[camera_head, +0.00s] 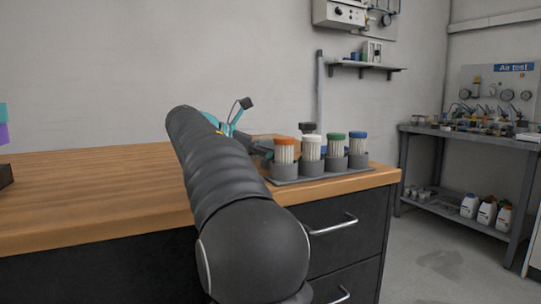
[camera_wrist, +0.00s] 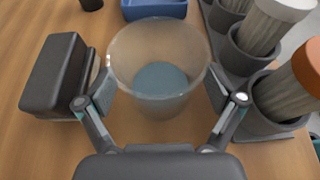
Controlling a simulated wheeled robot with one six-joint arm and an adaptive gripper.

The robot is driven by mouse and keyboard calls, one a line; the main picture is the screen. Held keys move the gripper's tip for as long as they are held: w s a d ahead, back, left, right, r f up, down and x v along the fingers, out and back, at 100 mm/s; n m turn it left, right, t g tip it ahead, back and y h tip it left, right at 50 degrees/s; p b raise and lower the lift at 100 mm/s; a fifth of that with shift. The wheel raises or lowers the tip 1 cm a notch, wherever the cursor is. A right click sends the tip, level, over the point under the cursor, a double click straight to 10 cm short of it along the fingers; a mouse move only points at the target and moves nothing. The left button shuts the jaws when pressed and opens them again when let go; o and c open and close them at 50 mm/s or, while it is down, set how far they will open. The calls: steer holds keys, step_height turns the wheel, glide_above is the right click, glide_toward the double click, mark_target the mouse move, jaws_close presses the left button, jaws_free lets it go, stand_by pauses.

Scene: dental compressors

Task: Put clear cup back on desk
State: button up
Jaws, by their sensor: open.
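The clear cup (camera_wrist: 158,105) shows in the wrist view, upright over the wooden desk (camera_wrist: 30,150), with its rim facing my camera and a bluish bottom. Its base seems to rest on the desk top, but the contact is hard to see. My gripper (camera_wrist: 160,88) is open, with one finger on each side of the cup. The fingers are close to its wall; whether they touch it I cannot tell. In the camera_head view the desk (camera_head: 90,180) shows, while my arm hides most of my gripper and the cup cannot be made out clearly.
A grey rack (camera_head: 312,175) of holders with orange, white, green and blue-topped bundles stands at the desk's right end, close to my right finger. A black box (camera_wrist: 52,75) lies beside my left finger. A blue tray (camera_wrist: 155,9) is beyond the cup. The desk's left side is mostly clear.

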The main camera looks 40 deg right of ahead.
steer(key=shift+a+r, duration=0.1)
steer(key=shift+r, duration=0.15)
steer(key=p+v, duration=0.4)
steer(key=v, duration=0.7)
steer(key=shift+w+a, duration=0.15)
steer(key=shift+a, duration=0.25)
